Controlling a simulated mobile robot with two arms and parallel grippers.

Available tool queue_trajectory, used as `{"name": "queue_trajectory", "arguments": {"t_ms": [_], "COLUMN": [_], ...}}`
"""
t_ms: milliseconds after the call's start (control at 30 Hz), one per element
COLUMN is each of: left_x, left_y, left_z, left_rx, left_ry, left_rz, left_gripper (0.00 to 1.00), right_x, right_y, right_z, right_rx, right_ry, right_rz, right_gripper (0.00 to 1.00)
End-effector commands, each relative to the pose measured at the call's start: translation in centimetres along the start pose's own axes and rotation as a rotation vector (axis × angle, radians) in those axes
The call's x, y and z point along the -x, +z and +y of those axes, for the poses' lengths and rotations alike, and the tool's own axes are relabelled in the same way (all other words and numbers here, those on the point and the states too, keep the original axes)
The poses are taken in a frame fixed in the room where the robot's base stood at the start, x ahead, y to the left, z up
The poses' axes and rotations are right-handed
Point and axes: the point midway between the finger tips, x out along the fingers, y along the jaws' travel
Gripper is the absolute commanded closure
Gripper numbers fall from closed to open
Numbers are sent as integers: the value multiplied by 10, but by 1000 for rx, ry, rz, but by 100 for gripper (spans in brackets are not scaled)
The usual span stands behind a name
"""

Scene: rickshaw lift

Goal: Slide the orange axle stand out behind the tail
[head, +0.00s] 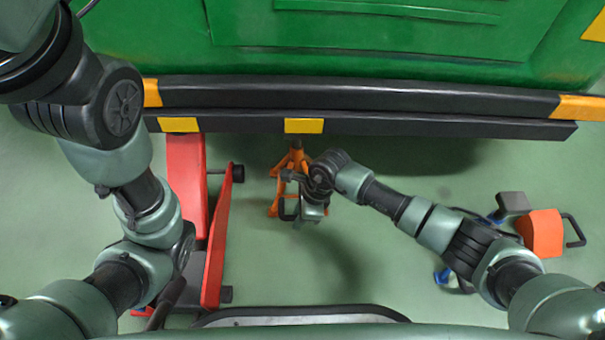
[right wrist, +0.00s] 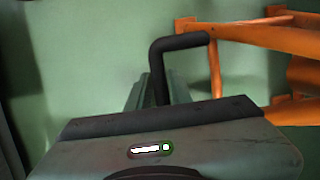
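The orange axle stand (head: 297,160) is on the floor beneath the middle of the green vehicle's black tail bumper (head: 400,125), below a yellow mark. Its top is close to the bumper's edge; I cannot tell whether they touch. My right gripper (head: 287,208) is low at the stand's near side, partly covering its legs. My left gripper is out of view.
A red floor jack (head: 216,240) stands left of the axle stand, reaching under the bumper. An orange object with a black handle (head: 541,233) is on the right, near blue parts partly behind my right arm. The green floor in front of the stand is mostly clear.

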Motion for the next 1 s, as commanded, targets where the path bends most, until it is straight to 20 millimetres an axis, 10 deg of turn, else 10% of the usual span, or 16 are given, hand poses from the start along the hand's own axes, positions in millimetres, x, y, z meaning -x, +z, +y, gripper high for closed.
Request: {"name": "queue_trajectory", "arguments": {"t_ms": [1000], "left_x": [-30], "left_y": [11], "left_z": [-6], "left_rx": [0], "left_ry": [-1], "left_rz": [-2], "left_gripper": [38], "right_x": [3], "right_y": [-3], "right_z": [41], "right_rx": [0], "right_ry": [9], "right_rz": [2], "right_gripper": [100]}}
